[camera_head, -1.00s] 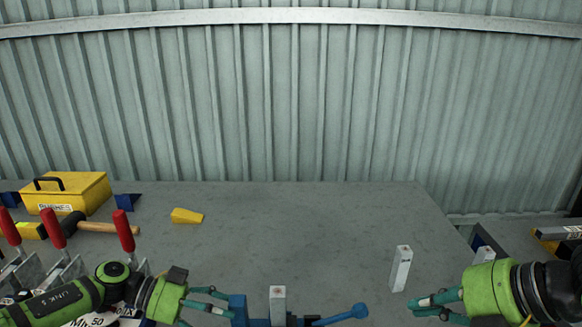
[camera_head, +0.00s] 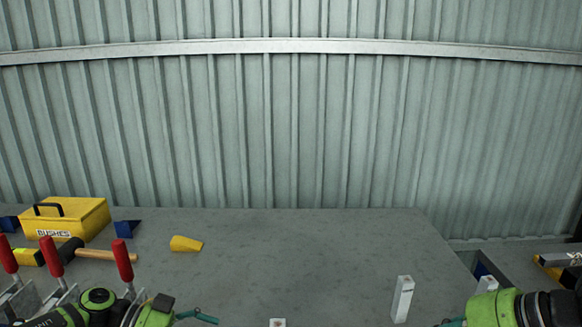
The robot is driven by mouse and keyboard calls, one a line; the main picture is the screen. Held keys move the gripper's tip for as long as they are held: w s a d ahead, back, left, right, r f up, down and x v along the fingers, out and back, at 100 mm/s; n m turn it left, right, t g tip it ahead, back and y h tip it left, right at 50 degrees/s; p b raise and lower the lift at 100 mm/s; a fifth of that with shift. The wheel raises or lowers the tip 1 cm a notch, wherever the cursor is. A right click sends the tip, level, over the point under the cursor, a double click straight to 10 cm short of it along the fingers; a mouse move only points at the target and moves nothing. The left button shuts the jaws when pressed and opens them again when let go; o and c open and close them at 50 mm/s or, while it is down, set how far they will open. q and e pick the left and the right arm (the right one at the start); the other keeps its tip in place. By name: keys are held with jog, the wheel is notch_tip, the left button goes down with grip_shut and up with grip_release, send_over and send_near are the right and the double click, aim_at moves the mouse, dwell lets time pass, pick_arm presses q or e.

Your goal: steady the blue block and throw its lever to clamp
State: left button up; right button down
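The blue block and its lever are below the bottom edge of the head view and cannot be seen. Only the top of a pale upright post (camera_head: 277,322) shows at the bottom edge, in the middle. My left gripper (camera_head: 197,316) is at the lower left, with just one teal finger in view, pointing right toward the post and apart from it. My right gripper (camera_head: 453,322) is at the lower right, with only a bit of teal finger in view, pointing left. The picture edge cuts off the rest of both grippers, so their opening cannot be judged.
A second pale post (camera_head: 402,299) stands upright left of my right gripper. A yellow box (camera_head: 85,219), a hammer (camera_head: 93,254), a yellow wedge (camera_head: 186,244), a blue wedge (camera_head: 127,228) and red-handled clamps (camera_head: 122,261) are on the left. The middle of the grey table (camera_head: 300,255) is clear.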

pick_arm(q)
notch_tip(320, 180, up, 10)
dwell(0.5)
